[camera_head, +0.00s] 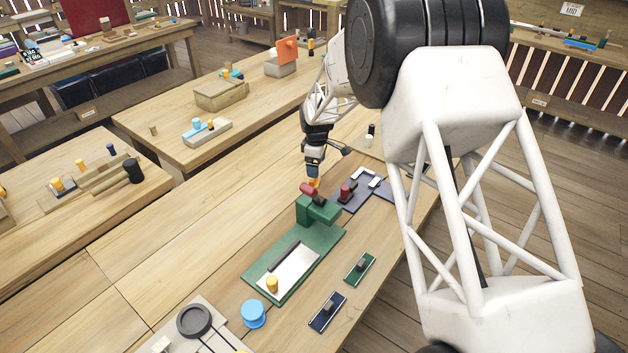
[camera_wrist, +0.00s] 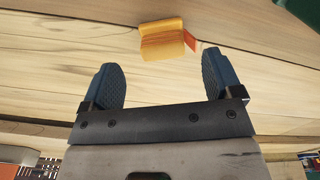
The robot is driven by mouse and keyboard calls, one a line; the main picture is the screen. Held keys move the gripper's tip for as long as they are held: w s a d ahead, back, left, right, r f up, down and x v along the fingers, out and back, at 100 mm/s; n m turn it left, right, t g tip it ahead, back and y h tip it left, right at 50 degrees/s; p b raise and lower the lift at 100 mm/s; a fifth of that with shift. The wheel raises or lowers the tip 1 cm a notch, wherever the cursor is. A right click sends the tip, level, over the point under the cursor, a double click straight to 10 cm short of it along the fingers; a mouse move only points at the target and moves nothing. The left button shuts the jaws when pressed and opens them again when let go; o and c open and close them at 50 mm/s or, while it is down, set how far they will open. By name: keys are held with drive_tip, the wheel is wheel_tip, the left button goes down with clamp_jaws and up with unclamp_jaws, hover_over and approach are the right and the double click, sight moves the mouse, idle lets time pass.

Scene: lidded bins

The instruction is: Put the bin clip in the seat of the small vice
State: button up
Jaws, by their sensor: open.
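A yellow-orange piece with a red-orange end, which looks like the bin clip (camera_wrist: 163,42), lies on the wooden table just beyond my fingertips in the wrist view. In the head view it shows as a small orange patch (camera_head: 313,181) below my gripper (camera_head: 315,162), partly hidden. My gripper also shows in the wrist view (camera_wrist: 160,68), with its dark fingers apart and nothing between them. A green vice-like block (camera_head: 318,210) with a red part on top stands close to the clip, on a green base. I cannot tell for sure that it is the small vice.
A blue-grey plate (camera_head: 352,200) with a red-topped piece sits right of the green block. A white panel (camera_head: 292,270), a blue round piece (camera_head: 254,313) and two small plates with dark handles lie nearer. The table left of the green base is clear.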

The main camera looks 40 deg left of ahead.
drive_tip(key=shift+s+f, duration=0.1)
drive_tip(key=shift+f, duration=2.45)
drive_tip(key=c, duration=1.1)
drive_tip(key=shift+r, duration=0.1)
drive_tip(key=shift+r, duration=4.9)
